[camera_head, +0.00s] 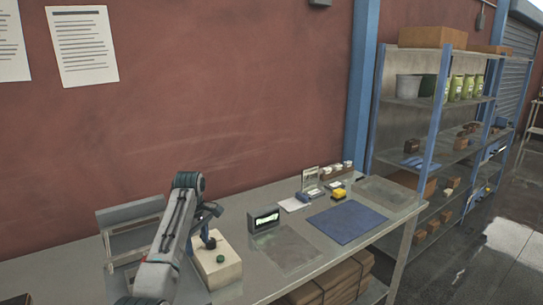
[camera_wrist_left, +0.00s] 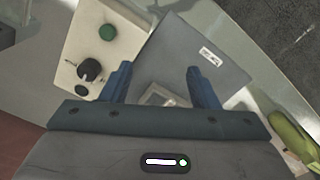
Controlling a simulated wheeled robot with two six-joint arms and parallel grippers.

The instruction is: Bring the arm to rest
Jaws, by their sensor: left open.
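My left arm comes in from the lower left of the head view, and its gripper (camera_head: 207,222) is above the back of a cream control box (camera_head: 228,270) on the metal table. In the left wrist view the two blue fingers of my left gripper (camera_wrist_left: 160,82) are spread apart, and I see nothing held between them. The cream box also shows there (camera_wrist_left: 88,42), with a green button (camera_wrist_left: 107,32) and a black knob (camera_wrist_left: 89,70). My right gripper is in neither view.
A small display (camera_head: 264,219) stands right of the cream box. A blue mat (camera_head: 347,222) and a yellow object (camera_head: 338,194) lie farther right on the metal table (camera_head: 398,222). Shelves (camera_head: 436,115) stand at the right. A red wall is behind the table.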

